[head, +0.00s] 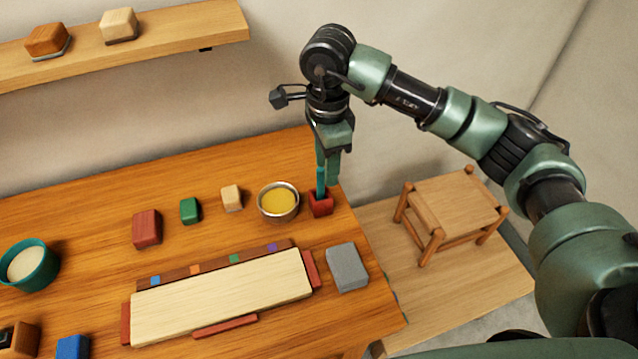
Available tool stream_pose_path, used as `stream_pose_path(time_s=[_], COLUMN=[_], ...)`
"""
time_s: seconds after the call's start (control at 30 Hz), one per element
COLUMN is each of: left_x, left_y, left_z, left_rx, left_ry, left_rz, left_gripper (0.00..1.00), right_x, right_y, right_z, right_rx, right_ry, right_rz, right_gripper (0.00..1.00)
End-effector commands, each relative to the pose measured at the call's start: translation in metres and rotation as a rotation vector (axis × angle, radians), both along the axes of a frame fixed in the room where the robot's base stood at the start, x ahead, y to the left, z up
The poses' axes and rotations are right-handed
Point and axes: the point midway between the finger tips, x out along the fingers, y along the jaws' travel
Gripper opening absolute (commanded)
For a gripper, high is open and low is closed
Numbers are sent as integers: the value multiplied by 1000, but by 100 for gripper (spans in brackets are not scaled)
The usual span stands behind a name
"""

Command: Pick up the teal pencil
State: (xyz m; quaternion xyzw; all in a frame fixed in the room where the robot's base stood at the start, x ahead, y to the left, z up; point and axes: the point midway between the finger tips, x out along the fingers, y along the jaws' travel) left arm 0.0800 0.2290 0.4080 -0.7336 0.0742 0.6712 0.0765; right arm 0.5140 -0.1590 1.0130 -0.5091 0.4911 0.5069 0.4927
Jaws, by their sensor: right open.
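The teal pencil (321,183) stands upright in a small red holder (321,204) near the right end of the wooden table, just right of a bowl. My right gripper (327,176) points down over it from above, its fingers around or beside the pencil's upper part. The right gripper is open; whether a finger touches the pencil cannot be told. The pencil's upper end is partly hidden by the gripper. My left gripper is not in view.
A metal bowl with yellow contents (279,203) stands close to the holder's left. A grey block (347,267), a pale board (220,296) and several coloured blocks lie on the table (85,210). A wall shelf (180,32) is at upper left; a stool (455,205) stands right.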

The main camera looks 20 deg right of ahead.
Motion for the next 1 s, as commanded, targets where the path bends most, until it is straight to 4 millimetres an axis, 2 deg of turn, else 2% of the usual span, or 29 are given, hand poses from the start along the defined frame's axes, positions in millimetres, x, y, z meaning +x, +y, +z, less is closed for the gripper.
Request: stream_pose_path(time_s=[0.07,0.17,0.4,0.7,0.83,0.87,1.0], left_x=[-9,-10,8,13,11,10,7], left_y=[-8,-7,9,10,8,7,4], left_z=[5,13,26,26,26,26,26], left_rx=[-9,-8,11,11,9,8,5], left_ry=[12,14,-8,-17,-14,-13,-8], left_rz=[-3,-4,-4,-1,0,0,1], left_gripper=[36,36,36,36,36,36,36], right_x=[-1,0,2,3,3,3,3], right_y=[1,4,6,6,7,7,7], right_z=[-8,-19,-53,-59,-59,-59,-59], right_rx=[1,3,3,4,4,4,4], right_ry=[4,5,3,-1,-1,-1,-1], right_rz=[1,3,1,1,1,1,1], right_gripper=[41,41,41,41,4,0,0])
